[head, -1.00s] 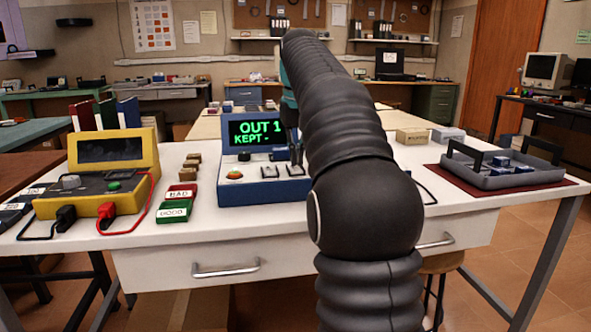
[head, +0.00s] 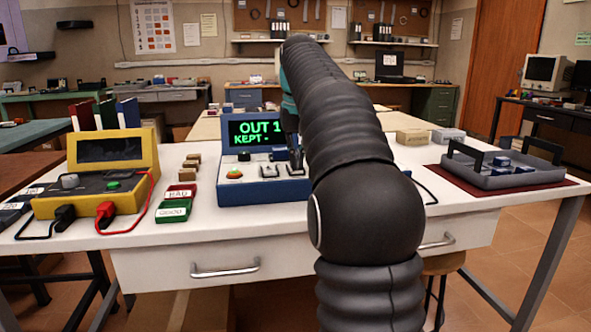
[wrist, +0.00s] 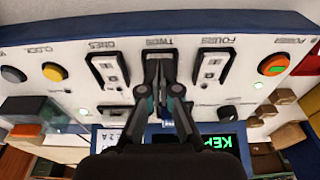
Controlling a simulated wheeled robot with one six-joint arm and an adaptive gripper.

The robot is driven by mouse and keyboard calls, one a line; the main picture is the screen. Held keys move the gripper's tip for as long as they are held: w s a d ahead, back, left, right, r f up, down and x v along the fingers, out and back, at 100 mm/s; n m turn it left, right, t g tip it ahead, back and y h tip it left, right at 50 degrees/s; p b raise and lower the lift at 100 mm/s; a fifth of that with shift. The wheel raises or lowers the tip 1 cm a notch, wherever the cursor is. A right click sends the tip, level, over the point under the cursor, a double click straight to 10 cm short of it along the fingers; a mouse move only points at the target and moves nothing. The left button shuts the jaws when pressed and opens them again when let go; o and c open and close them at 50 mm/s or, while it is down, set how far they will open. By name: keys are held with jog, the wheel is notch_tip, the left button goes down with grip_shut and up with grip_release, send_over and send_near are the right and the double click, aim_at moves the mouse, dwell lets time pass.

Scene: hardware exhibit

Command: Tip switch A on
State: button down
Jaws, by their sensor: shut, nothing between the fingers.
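The blue and white console (head: 262,191) stands on the white bench, its screen (head: 256,132) reading "OUT 1" and "KEPT -". The wrist view shows its panel upside down, with rocker or lever switches marked ONES (wrist: 108,69), TWOS and FOURS (wrist: 213,68). No letter A is legible, so I cannot tell which is switch A. My gripper (wrist: 161,88) is shut and empty over the middle TWOS switch, hiding most of it; touching or apart is unclear. In the head view my gripper (head: 294,157) shows beside my arm at the console's right part.
A yellow tester (head: 110,180) with leads stands left. Red BAD (head: 180,192) and green GOOD (head: 173,211) blocks lie between it and the console. A grey tray (head: 505,176) is at right.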

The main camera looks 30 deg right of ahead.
jog(key=shift+f, duration=0.25)
notch_tip(320, 180, up, 3)
jog(key=p, duration=0.3)
jog(key=shift+f, duration=0.15)
jog(key=shift+r+p, duration=0.4)
jog(key=shift+r, duration=1.7)
